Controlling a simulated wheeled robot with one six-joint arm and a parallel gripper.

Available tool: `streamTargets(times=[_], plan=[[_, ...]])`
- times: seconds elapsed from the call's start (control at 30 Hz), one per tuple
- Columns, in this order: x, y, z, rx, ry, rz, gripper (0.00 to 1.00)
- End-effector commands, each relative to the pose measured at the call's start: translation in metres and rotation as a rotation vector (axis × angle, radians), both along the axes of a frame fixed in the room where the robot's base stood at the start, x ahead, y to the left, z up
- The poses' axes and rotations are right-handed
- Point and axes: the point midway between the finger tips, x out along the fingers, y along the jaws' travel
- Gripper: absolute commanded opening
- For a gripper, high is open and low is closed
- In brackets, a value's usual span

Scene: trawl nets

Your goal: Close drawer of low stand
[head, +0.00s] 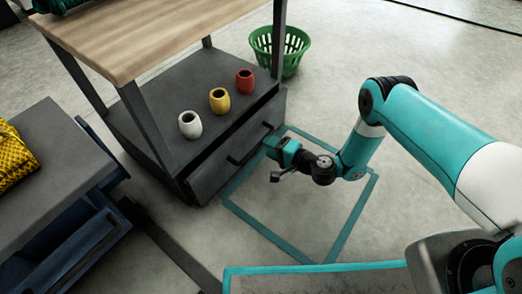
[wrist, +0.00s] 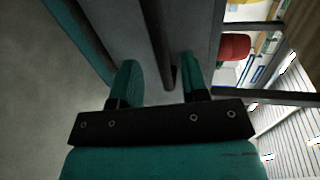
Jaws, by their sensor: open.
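The low stand has a wooden top (head: 150,38) and a dark grey lower body. My gripper (head: 270,150) is close in front of the drawer front, near the far handle. In the wrist view my gripper (wrist: 158,82) has its teal fingers apart, with a dark strip (wrist: 152,35) seen between them. Contact cannot be told.
White (head: 189,124), yellow (head: 219,100) and red (head: 245,81) cups stand on the lower shelf. A green basket (head: 280,50) is behind the stand. A dark bench (head: 50,170) with an open blue drawer (head: 75,252) is at left. The taped floor (head: 300,210) is clear.

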Motion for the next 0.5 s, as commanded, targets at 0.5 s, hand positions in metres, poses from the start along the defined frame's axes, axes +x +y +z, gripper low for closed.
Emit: streamTargets(times=[0.5], plan=[[0.026, 0.033, -0.008, 0.001, -0.001, -0.001, 0.41]])
